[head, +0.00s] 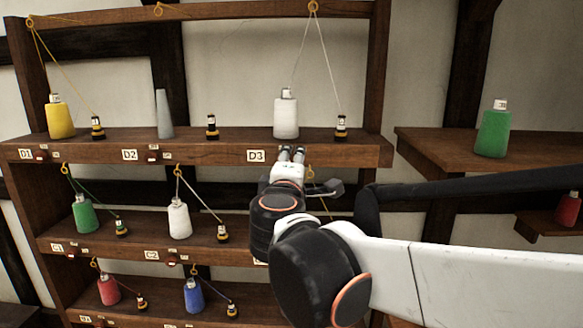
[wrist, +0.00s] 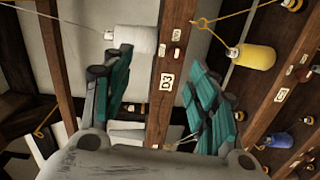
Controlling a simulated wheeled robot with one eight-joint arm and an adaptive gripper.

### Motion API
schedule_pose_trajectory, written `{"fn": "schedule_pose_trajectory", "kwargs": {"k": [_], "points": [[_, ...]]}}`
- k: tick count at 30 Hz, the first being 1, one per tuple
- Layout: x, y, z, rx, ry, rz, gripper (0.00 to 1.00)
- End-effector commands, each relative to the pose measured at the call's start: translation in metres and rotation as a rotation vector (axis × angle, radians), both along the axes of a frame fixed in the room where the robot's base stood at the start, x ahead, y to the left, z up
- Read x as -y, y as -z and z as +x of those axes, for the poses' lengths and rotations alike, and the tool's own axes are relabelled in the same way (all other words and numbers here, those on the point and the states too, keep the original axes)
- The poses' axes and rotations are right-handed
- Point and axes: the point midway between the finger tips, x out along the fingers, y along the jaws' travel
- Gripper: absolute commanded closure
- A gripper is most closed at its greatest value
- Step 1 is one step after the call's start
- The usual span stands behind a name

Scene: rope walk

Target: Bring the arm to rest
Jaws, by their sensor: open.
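My arm reaches in from the right of the head view, across the front of the rack. My gripper (head: 292,153) is in front of the top shelf's edge, just right of the D3 tag (head: 256,156). In the wrist view my gripper (wrist: 158,60) has its teal-padded fingers apart, with nothing held. The shelf edge and D3 tag (wrist: 167,82) show between them. A white spool (head: 286,117) stands upright on the shelf above my gripper, its thread running through a ring overhead. In the wrist view the left finger partly overlaps this spool (wrist: 138,40).
The top shelf also holds a yellow spool (head: 60,119) and a bare grey cone (head: 164,115). Green (head: 84,215) and white (head: 179,219) spools stand below. My arm hides part of the rack. A side shelf (head: 450,150) with a green spool (head: 493,133) is at right.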

Motion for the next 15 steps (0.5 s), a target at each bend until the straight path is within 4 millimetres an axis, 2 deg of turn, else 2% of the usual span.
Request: {"fn": "schedule_pose_trajectory", "kwargs": {"k": [1, 5, 9, 11, 15], "points": [[0.021, 0.020, -0.004, -0.025, 0.033, 0.037, 0.46], [0.082, 0.076, -0.024, -0.124, 0.142, 0.191, 0.46], [0.144, 0.146, -0.058, -0.240, 0.272, 0.388, 0.46], [0.165, 0.177, -0.076, -0.290, 0.325, 0.476, 0.46], [0.204, 0.253, -0.124, -0.402, 0.449, 0.695, 0.46]]}}
